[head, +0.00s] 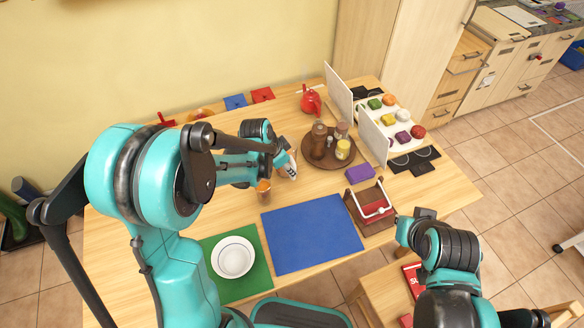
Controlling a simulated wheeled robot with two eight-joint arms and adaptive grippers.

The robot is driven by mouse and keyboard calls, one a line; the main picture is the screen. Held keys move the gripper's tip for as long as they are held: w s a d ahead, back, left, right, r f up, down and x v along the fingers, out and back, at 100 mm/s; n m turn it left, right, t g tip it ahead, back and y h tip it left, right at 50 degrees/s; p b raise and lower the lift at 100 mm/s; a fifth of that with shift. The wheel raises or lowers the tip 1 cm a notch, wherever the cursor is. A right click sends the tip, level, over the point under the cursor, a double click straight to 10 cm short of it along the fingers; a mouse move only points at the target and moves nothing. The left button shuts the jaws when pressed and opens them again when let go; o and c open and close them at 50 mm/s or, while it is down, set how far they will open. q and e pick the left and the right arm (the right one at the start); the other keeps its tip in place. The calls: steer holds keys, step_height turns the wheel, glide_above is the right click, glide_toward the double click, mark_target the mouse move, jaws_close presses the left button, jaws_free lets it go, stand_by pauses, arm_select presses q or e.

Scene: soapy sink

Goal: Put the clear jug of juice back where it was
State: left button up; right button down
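A clear vessel with orange contents (264,190) stands on the wooden table below my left forearm; it is small here, and I cannot tell whether it is the jug or a glass. No other clear jug shows plainly. My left gripper (284,158) is over the table beside a white item with dark markings (290,170). My arm partly covers this spot, so I cannot tell whether the fingers are open or hold anything. My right arm comes in at the lower right; its end, at my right gripper (408,228), is near the table's front edge, fingers unclear.
A blue mat (312,234) lies bare at the front. A round brown tray (318,160) holds jars. A wooden caddy (362,222), purple block (360,174), red kettle (310,101) and upright white panels (372,138) stand to the right.

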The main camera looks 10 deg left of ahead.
arm_select(q)
steer(key=s+a+r+n+t+y+p, duration=0.1)
steer(key=s+a+r+n+t+y, duration=0.1)
steer(key=s+r+n, duration=0.7)
steer(key=s+a+r+t, duration=0.1)
steer(key=s+r, duration=0.4)
steer(key=s, duration=0.5)
steer(key=shift+a+r+y, duration=0.3)
steer(key=shift+a+r, duration=0.1)
steer(key=shift+a, duration=0.15)
steer(key=shift+f+b, duration=0.45)
steer(key=shift+f, duration=0.1)
